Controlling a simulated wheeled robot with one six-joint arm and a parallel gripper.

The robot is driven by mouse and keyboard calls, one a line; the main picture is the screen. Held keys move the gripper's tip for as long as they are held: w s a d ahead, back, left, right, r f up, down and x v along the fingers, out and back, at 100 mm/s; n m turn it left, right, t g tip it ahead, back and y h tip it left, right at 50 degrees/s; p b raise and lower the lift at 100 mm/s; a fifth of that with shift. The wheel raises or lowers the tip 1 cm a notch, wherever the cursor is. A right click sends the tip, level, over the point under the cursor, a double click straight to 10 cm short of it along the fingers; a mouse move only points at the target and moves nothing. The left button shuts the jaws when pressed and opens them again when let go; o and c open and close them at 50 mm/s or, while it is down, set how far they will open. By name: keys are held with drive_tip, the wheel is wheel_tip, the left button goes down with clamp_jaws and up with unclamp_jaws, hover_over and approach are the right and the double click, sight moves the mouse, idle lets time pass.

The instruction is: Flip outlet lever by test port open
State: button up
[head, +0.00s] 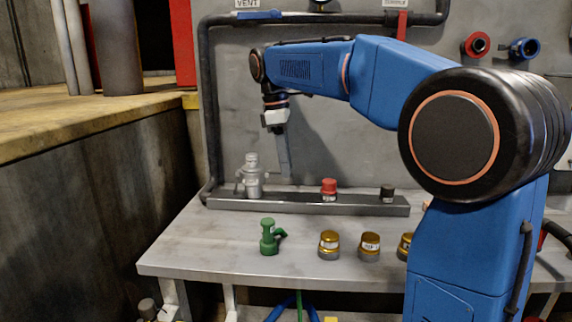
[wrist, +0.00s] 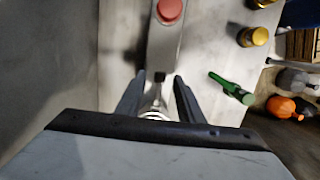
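My gripper (head: 285,160) points down at the back of the bench, just right of a silver fitting (head: 252,180) in the head view. In the wrist view, its two fingers (wrist: 160,84) are apart, with part of a metal fitting (wrist: 154,104) and a dark tip seen between or below them; contact cannot be told. On the wall pipe, a blue lever (head: 258,15) lies level under a "VENT" label. A red lever (head: 402,24) hangs down under another label, too small to read surely. I cannot tell which lever belongs to a test port.
A dark rail (head: 300,203) carries the silver fitting, a red-capped fitting (head: 329,187) and a black-capped one (head: 387,194). A green fitting (head: 268,238) and brass caps (head: 329,244) stand in front. Black pipe (head: 206,100) runs down the wall. Bare bench lies front left.

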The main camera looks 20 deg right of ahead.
wheel_tip(320, 180, up, 11)
drive_tip(key=a, duration=0.1)
drive_tip(key=shift+w+a+r, duration=0.2)
drive_tip(key=shift+w+a, duration=0.05)
drive_tip(key=shift+w, duration=0.05)
idle(0.4)
